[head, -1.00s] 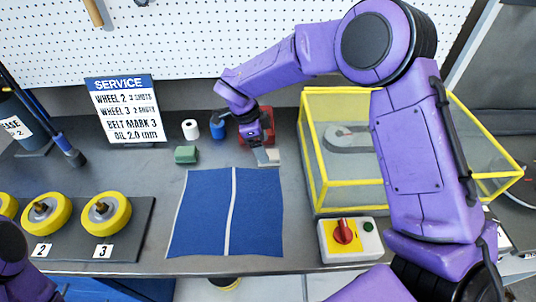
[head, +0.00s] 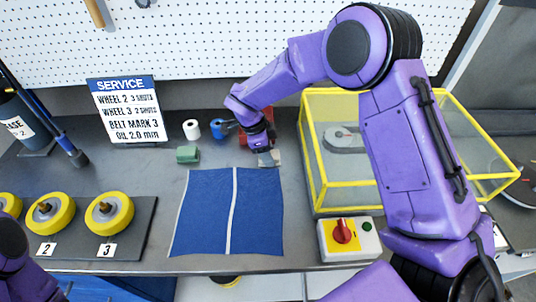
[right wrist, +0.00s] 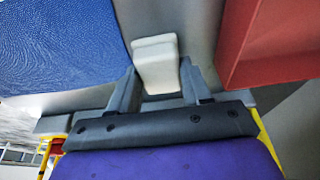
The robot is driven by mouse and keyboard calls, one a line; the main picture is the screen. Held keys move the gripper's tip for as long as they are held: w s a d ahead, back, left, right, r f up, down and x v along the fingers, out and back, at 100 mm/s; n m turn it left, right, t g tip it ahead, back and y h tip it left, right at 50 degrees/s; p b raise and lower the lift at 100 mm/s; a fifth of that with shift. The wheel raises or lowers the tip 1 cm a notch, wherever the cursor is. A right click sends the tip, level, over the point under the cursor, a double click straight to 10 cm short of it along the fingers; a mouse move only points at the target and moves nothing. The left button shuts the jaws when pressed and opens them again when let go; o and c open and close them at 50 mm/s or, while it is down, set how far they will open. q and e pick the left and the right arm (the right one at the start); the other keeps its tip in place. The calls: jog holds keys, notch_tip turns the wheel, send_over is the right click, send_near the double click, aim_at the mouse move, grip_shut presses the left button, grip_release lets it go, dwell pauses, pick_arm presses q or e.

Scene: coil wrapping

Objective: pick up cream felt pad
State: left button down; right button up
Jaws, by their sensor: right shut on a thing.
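The cream felt pad (right wrist: 157,64) shows in the right wrist view as a pale block between the two fingers. In the head view the pad (head: 276,157) lies just above the far right corner of the blue mat, partly hidden by the gripper. My right gripper (head: 266,159) reaches down to it, and in the right wrist view the gripper (right wrist: 158,88) is shut on the pad's near end. Whether the pad touches the bench is hard to tell. My left gripper is out of view; only part of my left arm shows at the lower left.
The blue mat (head: 205,215) with a white stripe lies in front. A green block (head: 187,154), white roll (head: 191,129), blue roll (head: 219,129) and red bin (right wrist: 270,45) are near. A yellow-framed clear box (head: 311,165) and switch box (head: 365,243) stand right; yellow wheels (head: 109,213) stand left.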

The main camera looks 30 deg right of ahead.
notch_tip(320, 180, up, 3)
jog(key=shift+r+b, duration=0.1)
jog(key=shift+b, duration=0.25)
jog(key=s+a+r+b, duration=0.2)
jog(key=a+r, duration=0.3)
jog(key=a, duration=0.1)
jog(key=s+a+r+b, duration=0.1)
jog(key=s+a+r, duration=0.2)
jog(key=a, duration=0.4)
jog(key=shift+s+r+b, duration=0.3)
jog(key=shift+r+b, duration=0.1)
jog(key=shift+r, duration=0.5)
jog(key=shift+o, duration=0.9)
jog(key=shift+w+d+f, duration=0.1)
jog(key=shift+d, duration=0.05)
jog(key=shift+c, duration=0.4)
